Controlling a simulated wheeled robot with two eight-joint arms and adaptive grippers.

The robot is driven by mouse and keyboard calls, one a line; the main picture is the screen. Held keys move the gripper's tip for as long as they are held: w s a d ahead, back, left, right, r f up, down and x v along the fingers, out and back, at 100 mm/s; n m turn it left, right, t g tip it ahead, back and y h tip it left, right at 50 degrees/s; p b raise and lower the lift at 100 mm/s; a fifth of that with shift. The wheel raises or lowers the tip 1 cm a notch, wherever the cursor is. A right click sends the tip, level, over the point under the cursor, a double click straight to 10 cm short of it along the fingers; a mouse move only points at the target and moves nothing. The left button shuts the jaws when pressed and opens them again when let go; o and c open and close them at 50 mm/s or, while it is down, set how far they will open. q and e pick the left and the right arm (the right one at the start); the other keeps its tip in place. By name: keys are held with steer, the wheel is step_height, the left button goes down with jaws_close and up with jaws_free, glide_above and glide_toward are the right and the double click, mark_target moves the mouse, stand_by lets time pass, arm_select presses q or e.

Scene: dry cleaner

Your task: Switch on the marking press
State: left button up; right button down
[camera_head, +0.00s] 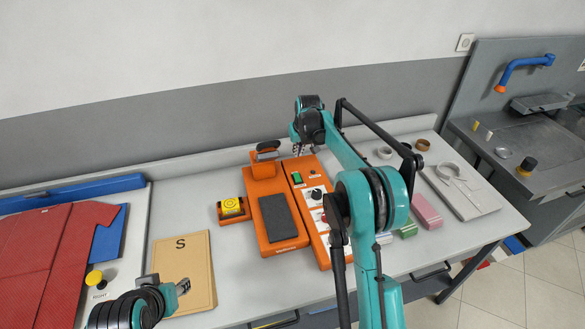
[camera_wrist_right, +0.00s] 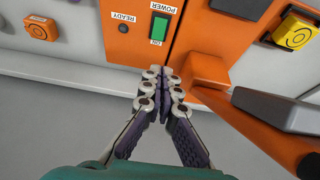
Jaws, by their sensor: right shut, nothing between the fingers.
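The orange marking press (camera_head: 262,230) stands on the table with a dark pad. Its control box (camera_head: 297,168) is beside it on the right. A green power switch (camera_head: 296,178) sits near the box's far end. In the right wrist view the green switch (camera_wrist_right: 158,27) has POWER and ON labels, upside down, beside a dark READY lamp (camera_wrist_right: 123,27). My right gripper (camera_wrist_right: 164,75) is shut and empty, its tips close to the switch; contact cannot be told. In the head view my right gripper (camera_head: 299,148) is over the box's far end. My left gripper (camera_head: 184,286) is by the S board, its jaws unclear.
A tan board marked S (camera_head: 200,255) and a yellow button box (camera_head: 231,207) lie left of the press. A red garment (camera_head: 50,255) lies further left. A pink block (camera_head: 427,212), a green block (camera_head: 407,230) and tape rolls (camera_head: 423,145) are at the right.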

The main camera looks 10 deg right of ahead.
mark_target(294, 174)
steer(key=x, duration=0.4)
steer(key=b+x, duration=0.1)
steer(key=x, duration=0.4)
steer(key=b+x, duration=0.1)
steer(key=x, duration=0.4)
steer(key=shift+s+f, duration=0.1)
steer(key=shift+s, duration=0.2)
steer(key=shift+b, duration=0.3)
steer(key=shift+f, duration=0.35)
steer(key=shift+w+f+b, duration=0.15)
steer(key=shift+w+b, duration=0.05)
steer(key=shift+b, duration=0.2)
steer(key=shift+w, duration=0.15)
